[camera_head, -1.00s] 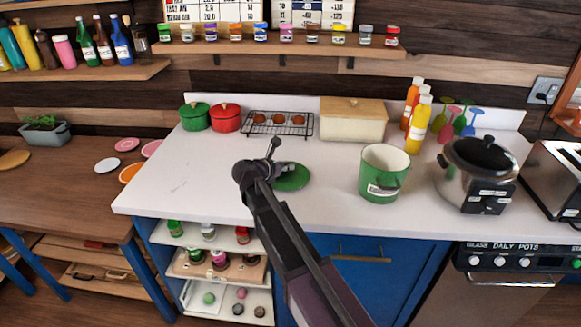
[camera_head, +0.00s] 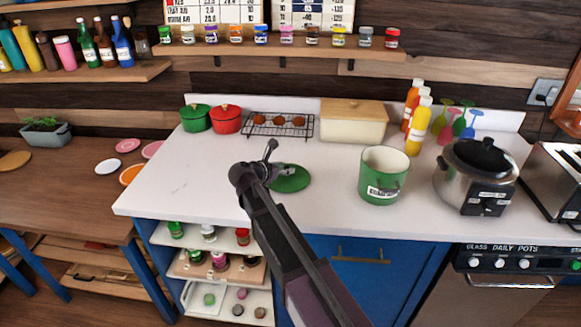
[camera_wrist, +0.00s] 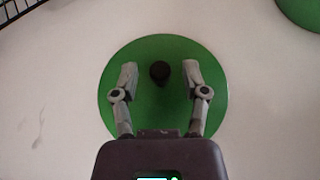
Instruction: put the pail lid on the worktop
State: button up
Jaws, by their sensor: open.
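The green round pail lid (camera_head: 291,179) lies flat on the white worktop (camera_head: 190,170), partly hidden behind my arm in the head view. In the wrist view the lid (camera_wrist: 165,105) shows its dark knob (camera_wrist: 160,72) at its middle. My gripper (camera_wrist: 160,78) is open over the lid, one finger on each side of the knob, with gaps to both; whether it touches the lid I cannot tell. In the head view my gripper (camera_head: 275,165) is at the lid's left part. The green pail (camera_head: 382,178) stands open on the worktop to the right.
Behind the lid are a wire rack (camera_head: 278,125), a bread box (camera_head: 353,121), and green (camera_head: 195,118) and red pots (camera_head: 226,119). A slow cooker (camera_head: 476,177) stands right of the pail. The worktop's left part is clear.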

jog(key=p+v, duration=0.3)
jog(key=v, duration=0.7)
jog(key=shift+s+a+r+p, duration=0.15)
jog(key=shift+s+a+p, duration=0.05)
jog(key=shift+p, duration=0.15)
jog(key=shift+c, duration=0.3)
dwell(0.9)
jog(key=shift+s, duration=0.15)
